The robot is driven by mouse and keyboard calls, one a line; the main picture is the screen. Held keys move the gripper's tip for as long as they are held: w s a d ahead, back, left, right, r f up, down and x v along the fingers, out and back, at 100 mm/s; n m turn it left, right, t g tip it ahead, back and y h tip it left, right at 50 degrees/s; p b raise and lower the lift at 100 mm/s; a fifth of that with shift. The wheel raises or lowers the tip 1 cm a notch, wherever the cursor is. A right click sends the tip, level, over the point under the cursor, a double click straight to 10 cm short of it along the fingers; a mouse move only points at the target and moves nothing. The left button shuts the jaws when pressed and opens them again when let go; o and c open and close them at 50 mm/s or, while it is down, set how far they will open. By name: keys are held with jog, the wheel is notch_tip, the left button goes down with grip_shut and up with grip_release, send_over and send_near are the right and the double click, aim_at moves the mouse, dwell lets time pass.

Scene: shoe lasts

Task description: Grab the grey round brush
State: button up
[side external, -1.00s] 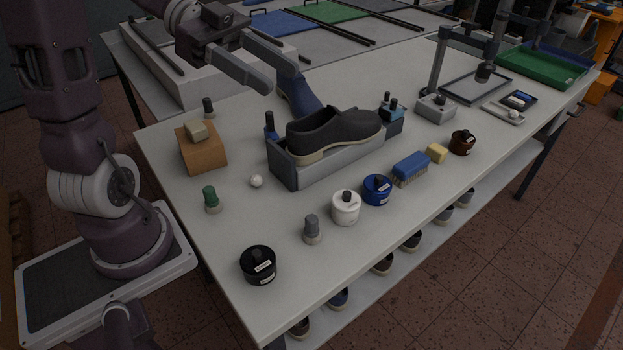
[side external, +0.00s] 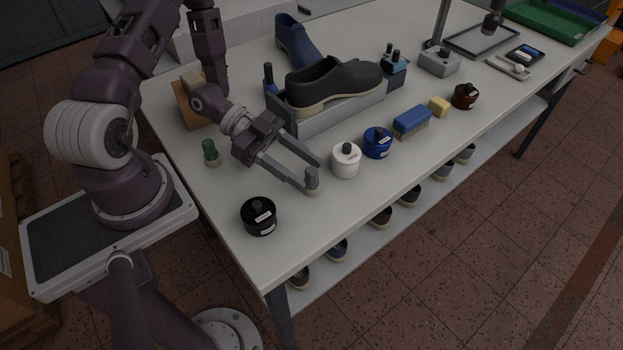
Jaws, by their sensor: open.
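The grey round brush (side external: 312,182) stands upright on the table near its front edge, with a grey knob handle and a pale bristle base. My gripper (side external: 309,174) is low over the table, its two long grey fingers reaching toward the brush. The fingers are apart. One fingertip is at the left side of the brush and the other is just behind it. I cannot tell whether either finger touches the brush.
A white jar (side external: 345,162) stands close to the right of the brush, with a blue jar (side external: 377,145) beyond. A black jar (side external: 258,217) is at front left, a green round brush (side external: 210,153) further left. A shoe (side external: 333,84) sits in a grey holder behind.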

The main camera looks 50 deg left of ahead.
aim_at(311, 180)
jog(key=x, duration=0.2)
jog(key=shift+w+d, duration=0.15)
jog(key=shift+d, duration=0.15)
grip_shut()
